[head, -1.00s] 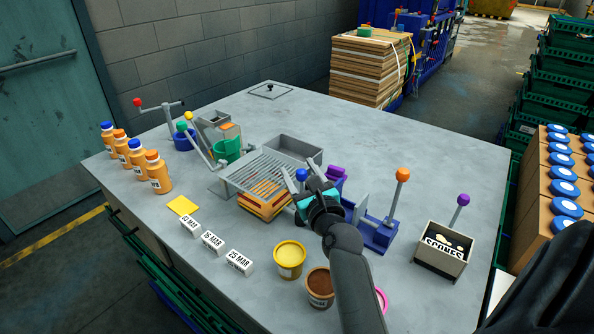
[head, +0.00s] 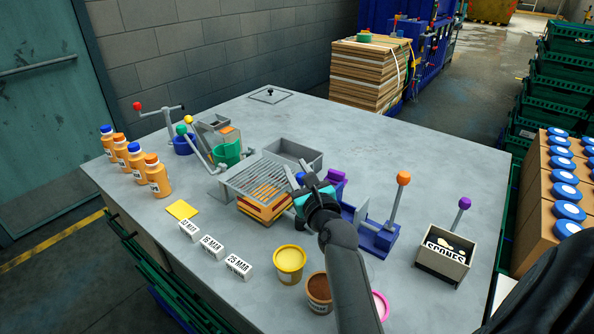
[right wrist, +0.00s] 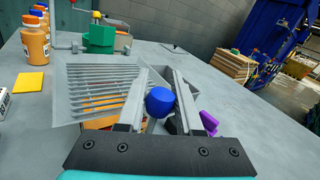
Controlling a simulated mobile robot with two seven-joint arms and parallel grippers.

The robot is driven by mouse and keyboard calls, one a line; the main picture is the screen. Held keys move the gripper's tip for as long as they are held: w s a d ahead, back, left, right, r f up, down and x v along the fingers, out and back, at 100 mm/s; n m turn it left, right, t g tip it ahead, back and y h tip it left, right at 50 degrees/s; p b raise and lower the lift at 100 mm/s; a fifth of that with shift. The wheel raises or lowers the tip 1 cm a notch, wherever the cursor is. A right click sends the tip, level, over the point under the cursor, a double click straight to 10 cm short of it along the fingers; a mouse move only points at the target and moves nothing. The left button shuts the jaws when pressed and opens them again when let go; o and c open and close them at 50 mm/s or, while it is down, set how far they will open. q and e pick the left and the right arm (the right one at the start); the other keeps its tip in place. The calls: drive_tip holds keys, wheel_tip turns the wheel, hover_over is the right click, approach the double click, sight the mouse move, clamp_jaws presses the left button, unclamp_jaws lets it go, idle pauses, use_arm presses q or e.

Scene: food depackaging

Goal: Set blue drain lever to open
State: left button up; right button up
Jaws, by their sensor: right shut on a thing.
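The blue drain lever has a round blue knob (right wrist: 160,101) on a pale stem, seen between my fingers in the right wrist view. In the head view the knob (head: 300,177) shows just beside the fingers. My right gripper (head: 304,180) is shut on the blue knob, with one finger on each side; it also fills the lower middle of the right wrist view (right wrist: 160,98). The gripper hides the lever's base. My left gripper is not in view.
A grey open bin (head: 294,153) lies behind the rack. A blue fixture with an orange-knobbed lever (head: 403,178) stands right of my arm, then a box marked SCONES (head: 445,255). Yellow (head: 290,262) and brown (head: 319,290) tubs stand in front. The back right of the table is clear.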

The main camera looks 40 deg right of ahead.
clamp_jaws()
idle(0.8)
drive_tip(key=s+a+f+n+t, duration=0.1)
drive_tip(key=a+n, duration=0.1)
drive_tip(key=a, duration=0.4)
drive_tip(key=shift+s+a+n+t+b, duration=0.2)
drive_tip(key=shift+s+n+t+b, duration=0.1)
drive_tip(key=shift+s+b, duration=0.15)
drive_tip(key=shift+w+a, duration=0.1)
idle(0.6)
